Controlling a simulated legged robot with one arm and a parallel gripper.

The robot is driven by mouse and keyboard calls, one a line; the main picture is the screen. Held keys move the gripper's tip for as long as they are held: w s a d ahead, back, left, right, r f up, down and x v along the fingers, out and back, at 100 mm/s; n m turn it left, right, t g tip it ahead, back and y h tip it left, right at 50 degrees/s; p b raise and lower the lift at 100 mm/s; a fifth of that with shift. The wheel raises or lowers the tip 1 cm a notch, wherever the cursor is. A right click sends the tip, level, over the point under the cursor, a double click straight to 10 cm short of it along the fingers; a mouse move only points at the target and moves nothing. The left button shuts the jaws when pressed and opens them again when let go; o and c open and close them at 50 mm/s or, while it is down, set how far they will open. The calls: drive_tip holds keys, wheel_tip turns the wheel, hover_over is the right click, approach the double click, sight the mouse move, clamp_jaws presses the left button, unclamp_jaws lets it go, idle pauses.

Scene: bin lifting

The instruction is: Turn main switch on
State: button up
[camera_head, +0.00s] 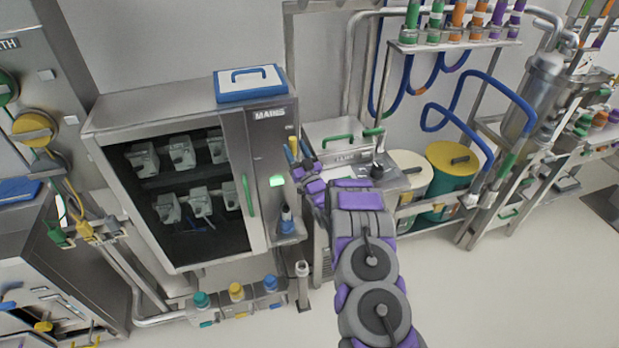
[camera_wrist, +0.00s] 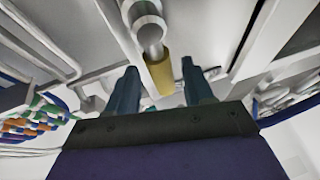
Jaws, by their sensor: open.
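The steel cabinet (camera_head: 122,108) labelled "MAINS" stands left of centre in the head view. A switch lever with a yellow tip (camera_head: 293,142) shows at the upper right of its front panel. In the wrist view the yellow-tipped lever (camera_wrist: 160,74) hangs from a round metal collar, between and beyond my two dark teal fingers. My gripper (camera_head: 297,154) is open at the panel, with its fingers around the lever's tip in the picture. Whether either finger touches it I cannot tell. The gripper's body partly hides the panel's right edge.
A blue lid with a handle (camera_head: 249,83) lies on the cabinet. A bench with a green handle (camera_head: 338,138) and yellow-lidded drum (camera_head: 452,160) stand to the right.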

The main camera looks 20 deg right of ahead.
drive_tip(key=v, duration=1.5)
drive_tip(key=shift+s+f, duration=0.2)
drive_tip(key=shift+s, duration=0.05)
drive_tip(key=w+a+r+n+g, duration=0.2)
drive_tip(key=w+a+r+g, duration=0.15)
drive_tip(key=g, duration=0.25)
drive_tip(key=s+r+g+h+b, duration=0.2)
drive_tip(key=s+r+g+h, duration=0.1)
drive_tip(key=g, duration=0.1)
drive_tip(key=s+a+r+m+g, duration=0.1)
drive_tip(key=s+a+r+g, duration=0.1)
drive_tip(key=s, duration=1.5)
drive_tip(key=s+a+r+m+g+h+b, duration=0.1)
drive_tip(key=s+r+g, duration=0.3)
drive_tip(key=s, duration=1.3)
drive_tip(key=s+a+r+m+g, duration=0.2)
drive_tip(key=s+g, duration=0.6)
drive_tip(key=s, duration=0.9)
drive_tip(key=shift+a+r+b, duration=0.3)
drive_tip(key=shift+r, duration=0.65)
drive_tip(key=shift+w, duration=0.1)
